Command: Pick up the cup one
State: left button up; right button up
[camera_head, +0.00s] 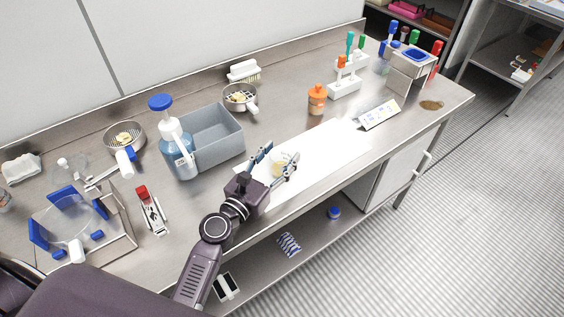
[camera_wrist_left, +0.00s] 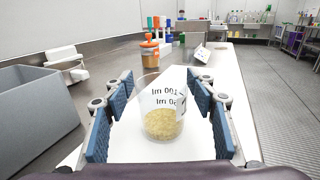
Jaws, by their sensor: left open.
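The cup (camera_wrist_left: 162,112) is a clear beaker with volume marks and tan granules at its bottom. It stands upright on a white sheet (camera_head: 318,155) on the steel table. In the head view the cup (camera_head: 279,162) shows partly between the fingers. My left gripper (camera_head: 272,161) is open around it, one finger on each side. In the left wrist view the blue finger pads of my left gripper (camera_wrist_left: 160,120) stand apart from the cup, with a gap on both sides. My right gripper is not seen.
A grey bin (camera_head: 212,137) and a blue-capped bottle (camera_head: 178,150) stand left of the cup. An orange-lidded jar (camera_head: 317,100) and a white rack (camera_head: 345,85) stand farther back. The table's front edge is close to the sheet. The sheet's right part is clear.

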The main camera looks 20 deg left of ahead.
aim_at(286, 151)
pick_arm(q)
jog(key=shift+w+d, duration=0.15)
jog(key=shift+w, duration=0.3)
jog(key=x, duration=0.3)
jog(key=shift+w+d+f, duration=0.1)
jog(key=shift+w+f, duration=0.1)
jog(key=shift+f, duration=0.05)
jog(key=shift+w+d, duration=0.15)
jog(key=shift+w, duration=0.45)
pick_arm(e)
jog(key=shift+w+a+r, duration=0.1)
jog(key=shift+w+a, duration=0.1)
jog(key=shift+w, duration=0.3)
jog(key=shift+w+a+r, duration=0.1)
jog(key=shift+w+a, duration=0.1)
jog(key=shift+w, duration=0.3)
pick_arm(q)
jog(key=shift+s, duration=0.1)
jog(key=shift+c, duration=0.7)
jog(key=c, duration=1.1)
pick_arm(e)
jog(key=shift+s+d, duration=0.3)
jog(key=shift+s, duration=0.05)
